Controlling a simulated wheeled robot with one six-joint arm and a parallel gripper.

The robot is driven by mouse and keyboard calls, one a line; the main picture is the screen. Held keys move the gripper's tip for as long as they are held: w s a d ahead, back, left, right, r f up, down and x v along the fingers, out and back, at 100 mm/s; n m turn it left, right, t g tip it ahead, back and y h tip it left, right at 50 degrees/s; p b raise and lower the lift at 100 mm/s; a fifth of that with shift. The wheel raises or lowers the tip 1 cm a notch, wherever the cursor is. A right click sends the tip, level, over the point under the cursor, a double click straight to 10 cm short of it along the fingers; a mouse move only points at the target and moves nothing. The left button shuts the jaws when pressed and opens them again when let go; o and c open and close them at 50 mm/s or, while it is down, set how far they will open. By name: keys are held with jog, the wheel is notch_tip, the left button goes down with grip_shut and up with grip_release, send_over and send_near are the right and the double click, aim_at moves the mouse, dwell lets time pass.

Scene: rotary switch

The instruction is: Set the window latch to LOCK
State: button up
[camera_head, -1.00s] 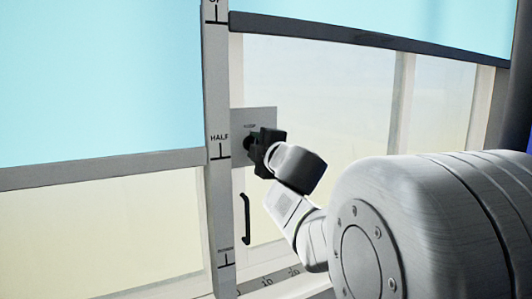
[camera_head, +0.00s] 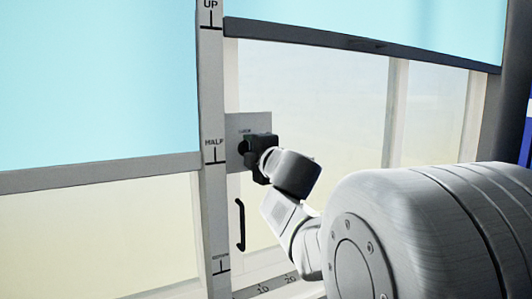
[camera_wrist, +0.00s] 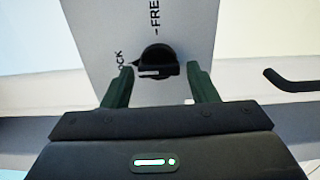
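The window latch is a dark round knob (camera_wrist: 158,58) with a white line on it, on a grey plate (camera_wrist: 95,22). In the wrist view the plate carries FREE at the top and a partly hidden LOCK at the left. The white line lies roughly level across the picture, on the lower left of the knob. My gripper (camera_wrist: 160,68) is open, with one finger on each side of the knob and a visible gap to each. In the head view my gripper (camera_head: 252,150) is at the plate (camera_head: 238,124) and covers part of the knob.
A black bar handle (camera_head: 240,224) is below the plate; it also shows at the right of the wrist view (camera_wrist: 290,82). A post marked UP and HALF (camera_head: 213,120) stands left of the plate. Blue shades (camera_head: 100,80) hang over the upper windows.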

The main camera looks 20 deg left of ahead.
jog(key=shift+o, duration=0.4)
jog(key=shift+s+d, duration=0.15)
jog(key=shift+d, duration=0.05)
jog(key=p+v, duration=0.2)
jog(key=v, duration=1.1)
jog(key=shift+s, duration=0.15)
jog(key=shift+b+x, duration=1)
jog(key=shift+x, duration=5.9)
jog(key=shift+d, duration=0.1)
